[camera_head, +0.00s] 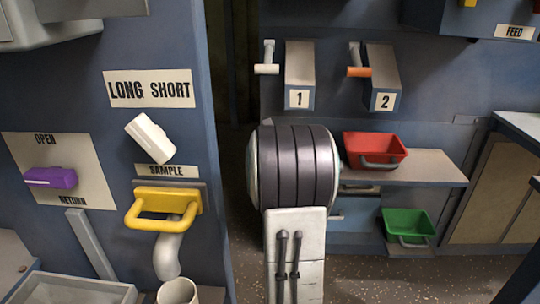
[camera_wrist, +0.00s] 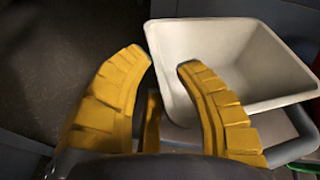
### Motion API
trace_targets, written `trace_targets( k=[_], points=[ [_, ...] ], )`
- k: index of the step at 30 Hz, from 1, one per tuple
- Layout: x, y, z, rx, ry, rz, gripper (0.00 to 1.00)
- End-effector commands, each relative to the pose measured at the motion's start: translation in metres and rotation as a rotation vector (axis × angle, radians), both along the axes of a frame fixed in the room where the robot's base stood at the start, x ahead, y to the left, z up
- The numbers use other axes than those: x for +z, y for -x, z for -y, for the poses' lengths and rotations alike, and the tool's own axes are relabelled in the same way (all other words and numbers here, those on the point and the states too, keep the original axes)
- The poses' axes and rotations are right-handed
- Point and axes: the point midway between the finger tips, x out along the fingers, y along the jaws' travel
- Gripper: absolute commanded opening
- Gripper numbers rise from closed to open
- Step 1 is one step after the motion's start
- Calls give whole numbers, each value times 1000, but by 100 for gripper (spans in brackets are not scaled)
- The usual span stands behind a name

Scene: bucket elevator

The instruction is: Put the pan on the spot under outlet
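A pale grey pan (camera_wrist: 235,60) with sloping sides fills the upper right of the wrist view. A grey bar like a handle (camera_wrist: 285,140) runs along its near side, partly behind the right finger. My gripper (camera_wrist: 168,66) has its two yellow fingers apart, with tips at the pan's near left corner; I see nothing clamped between them. In the head view my gripper is hidden, and I cannot make out the pale pan. A curved grey pipe (camera_head: 168,256) hangs below the SAMPLE label, over a round pale opening (camera_head: 178,291). I cannot make out a marked spot.
A red pan (camera_head: 374,149) sits on a shelf (camera_head: 436,167) at the right. A green pan (camera_head: 406,226) is lower down. A yellow handle (camera_head: 162,204), white lever (camera_head: 149,138) and purple lever (camera_head: 52,178) stick out from the left panel. Speckled floor (camera_head: 375,278) shows at lower right.

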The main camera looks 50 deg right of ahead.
Motion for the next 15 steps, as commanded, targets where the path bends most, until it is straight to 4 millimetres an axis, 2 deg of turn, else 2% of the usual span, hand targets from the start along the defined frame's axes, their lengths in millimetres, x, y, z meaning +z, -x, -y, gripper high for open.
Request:
trace_targets(
  k=[15],
  points=[
    [26, 44, -43, 0, -2, -2, 30]
  ],
)
